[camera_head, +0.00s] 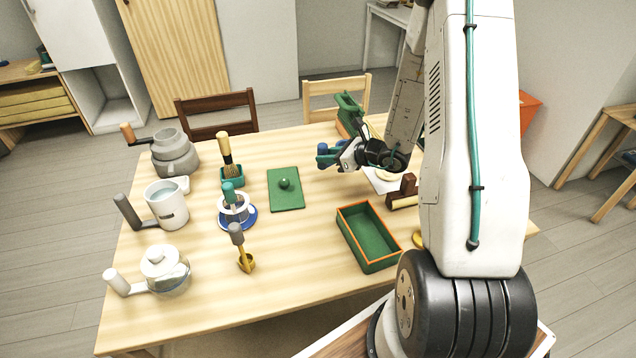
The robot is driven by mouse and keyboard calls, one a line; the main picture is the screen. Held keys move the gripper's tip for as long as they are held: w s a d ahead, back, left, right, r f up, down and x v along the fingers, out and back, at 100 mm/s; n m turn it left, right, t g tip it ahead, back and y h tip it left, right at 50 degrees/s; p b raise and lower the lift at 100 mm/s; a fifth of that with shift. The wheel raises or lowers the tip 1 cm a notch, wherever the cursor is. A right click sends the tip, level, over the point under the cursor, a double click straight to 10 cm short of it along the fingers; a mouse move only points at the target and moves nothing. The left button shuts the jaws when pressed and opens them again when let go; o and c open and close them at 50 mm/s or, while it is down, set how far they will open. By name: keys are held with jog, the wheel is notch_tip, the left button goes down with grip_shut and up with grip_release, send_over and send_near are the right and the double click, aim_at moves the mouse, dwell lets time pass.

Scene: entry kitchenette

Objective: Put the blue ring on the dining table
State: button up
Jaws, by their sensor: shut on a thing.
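My gripper (338,156) is above the far middle of the dining table (200,300), pointing left. It is shut on a small blue thing (323,148) at its fingertips, which looks like the blue ring. Its hole is not clear from here, and the fingers partly cover it. The blue thing appears to be held above the tabletop, right of and beyond the green board with a knob (286,190).
An open green box with an orange rim (368,236) stands at front right. Several vessels with side handles, including a white mug (166,205), line the left. A blue-based white item (238,212) stands mid-left. Wood is bare at the front. Two chairs (218,103) (337,88) stand behind.

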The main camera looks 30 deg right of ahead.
notch_tip(320, 180, down, 8)
jog(key=shift+a+f, duration=0.1)
jog(key=shift+f, duration=0.15)
jog(key=shift+f, duration=0.15)
jog(key=o, duration=1)
